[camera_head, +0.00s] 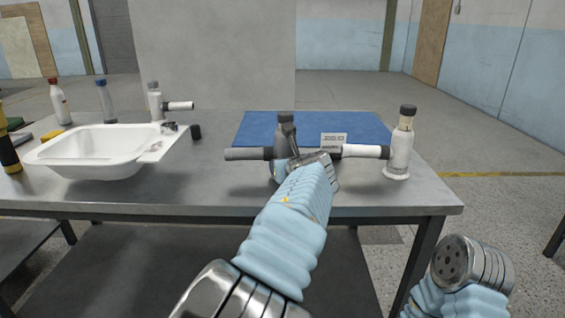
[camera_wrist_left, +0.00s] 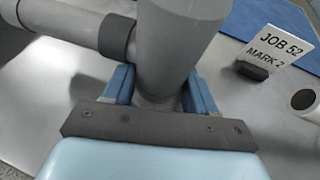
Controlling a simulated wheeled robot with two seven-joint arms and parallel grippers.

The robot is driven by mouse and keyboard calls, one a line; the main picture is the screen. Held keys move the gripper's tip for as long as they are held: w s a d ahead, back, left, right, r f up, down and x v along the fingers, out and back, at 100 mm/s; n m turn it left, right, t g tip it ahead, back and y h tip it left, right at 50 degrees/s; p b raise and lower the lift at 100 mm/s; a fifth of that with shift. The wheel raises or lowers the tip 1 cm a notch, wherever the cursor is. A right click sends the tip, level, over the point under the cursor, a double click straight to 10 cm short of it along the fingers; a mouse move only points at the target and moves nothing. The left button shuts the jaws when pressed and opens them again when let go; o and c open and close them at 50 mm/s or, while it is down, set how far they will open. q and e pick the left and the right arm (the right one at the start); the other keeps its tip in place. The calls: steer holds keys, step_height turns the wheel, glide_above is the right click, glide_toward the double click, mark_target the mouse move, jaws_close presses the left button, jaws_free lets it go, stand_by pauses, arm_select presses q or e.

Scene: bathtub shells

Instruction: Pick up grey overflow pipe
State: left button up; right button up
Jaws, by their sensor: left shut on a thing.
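The grey overflow pipe (camera_head: 250,154) is at the front middle of the table, upright, with a side arm pointing left and a dark cap on top. My left gripper (camera_wrist_left: 158,85) is shut on its upright body, with a blue finger on each side. In the left wrist view the pipe's thick body (camera_wrist_left: 178,40) rises between the fingers, and its side arm (camera_wrist_left: 62,25) with a dark collar runs to the left. My left arm hides part of the pipe in the head view, so I cannot tell whether its base touches the table. My right gripper is out of view.
A white pipe (camera_head: 362,151) with a white upright body (camera_head: 398,155) stands close on the right. A white tub shell (camera_head: 60,158) and several bottles are on the left.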

mark_target(288, 152)
arm_select(q)
steer(key=shift+r, duration=0.55)
step_height(288, 152, up, 3)
steer(key=shift+s+f+p, duration=0.15)
steer(key=shift+p, duration=0.2)
steer(key=s+r, duration=0.2)
steer(key=r, duration=0.1)
steer(key=s+r, duration=0.3)
steer(key=shift+s, duration=0.1)
steer(key=s+r+b, duration=0.1)
steer(key=s+r, duration=0.2)
steer(key=s, duration=0.5)
steer(key=shift+s+r, duration=0.15)
steer(key=shift+s, duration=0.1)
steer(key=shift+w, duration=0.1)
steer(key=shift+w+f, duration=2.75)
steer(key=shift+w, duration=0.25)
steer(key=shift+w+f, duration=1.7)
steer(key=shift+w, duration=0.25)
steer(key=shift+w+f, duration=1.65)
steer(key=shift+w, duration=0.25)
steer(key=shift+w+f, duration=0.1)
steer(key=shift+f, duration=0.05)
